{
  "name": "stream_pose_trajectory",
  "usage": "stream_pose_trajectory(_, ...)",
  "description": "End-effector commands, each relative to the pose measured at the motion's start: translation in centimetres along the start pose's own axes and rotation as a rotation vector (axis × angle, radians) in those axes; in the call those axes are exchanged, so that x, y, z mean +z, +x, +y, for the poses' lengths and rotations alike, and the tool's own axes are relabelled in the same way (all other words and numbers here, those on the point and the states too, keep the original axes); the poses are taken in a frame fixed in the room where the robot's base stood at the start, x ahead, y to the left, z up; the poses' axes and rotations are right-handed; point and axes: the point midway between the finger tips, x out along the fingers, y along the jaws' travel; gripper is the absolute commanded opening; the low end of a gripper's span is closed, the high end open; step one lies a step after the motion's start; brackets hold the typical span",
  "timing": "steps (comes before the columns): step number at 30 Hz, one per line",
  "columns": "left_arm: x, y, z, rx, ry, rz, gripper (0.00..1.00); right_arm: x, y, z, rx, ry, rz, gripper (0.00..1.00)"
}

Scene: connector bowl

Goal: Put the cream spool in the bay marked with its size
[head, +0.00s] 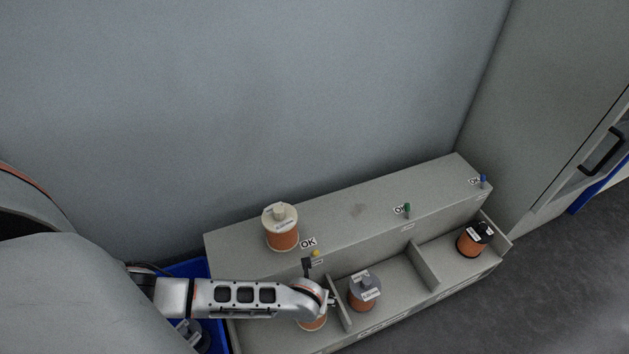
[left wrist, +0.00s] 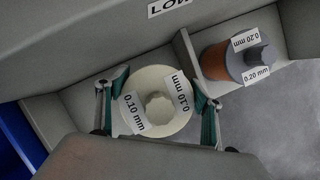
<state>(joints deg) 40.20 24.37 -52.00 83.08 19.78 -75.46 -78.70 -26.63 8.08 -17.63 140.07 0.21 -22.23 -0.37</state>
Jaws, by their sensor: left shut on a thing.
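A cream spool with copper winding, marked 0.10 mm, shows between my left gripper's fingers in the left wrist view (left wrist: 145,116). In the head view my left gripper (head: 322,299) hides most of it, leaving its copper side (head: 313,324). My left gripper, also in the left wrist view (left wrist: 158,98), is shut on this spool. The spool is upright in the left bay of the grey rack (head: 345,224); I cannot tell whether it touches the floor. Another cream spool (head: 283,236) stands on the rack's top ledge, its label unreadable. My right gripper is not in view.
A grey spool (head: 364,292) marked 0.20 mm stands in the middle bay, beyond a divider (head: 340,302). A black spool (head: 473,240) stands in the right bay. Yellow, green and blue pegs line the ledge. A blue bin (head: 188,269) is at the left.

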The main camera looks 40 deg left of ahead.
Motion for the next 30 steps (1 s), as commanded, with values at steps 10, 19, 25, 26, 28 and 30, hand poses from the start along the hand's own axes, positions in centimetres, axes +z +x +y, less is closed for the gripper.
stream_pose_trajectory(10, -1.8, 3.6, 0.1, 0.001, 0.0, 0.006, 0.11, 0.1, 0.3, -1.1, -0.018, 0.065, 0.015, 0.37)
stream_pose_trajectory(19, -1.2, 3.6, -0.2, -0.004, -0.001, -0.006, 0.11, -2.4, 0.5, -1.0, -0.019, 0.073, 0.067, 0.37)
stream_pose_trajectory(25, -1.5, 3.9, 0.0, -0.001, 0.0, -0.002, 0.82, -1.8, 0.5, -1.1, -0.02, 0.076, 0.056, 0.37)
stream_pose_trajectory(26, -1.5, 3.9, 0.0, -0.001, 0.0, -0.002, 0.83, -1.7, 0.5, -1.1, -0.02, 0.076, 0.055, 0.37)
stream_pose_trajectory(28, -1.5, 3.9, 0.0, 0.0, 0.0, -0.001, 0.83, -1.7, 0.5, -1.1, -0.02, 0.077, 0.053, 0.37)
stream_pose_trajectory(30, -1.6, 3.9, 0.0, 0.0, 0.0, -0.001, 0.83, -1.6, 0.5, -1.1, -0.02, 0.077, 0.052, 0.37)
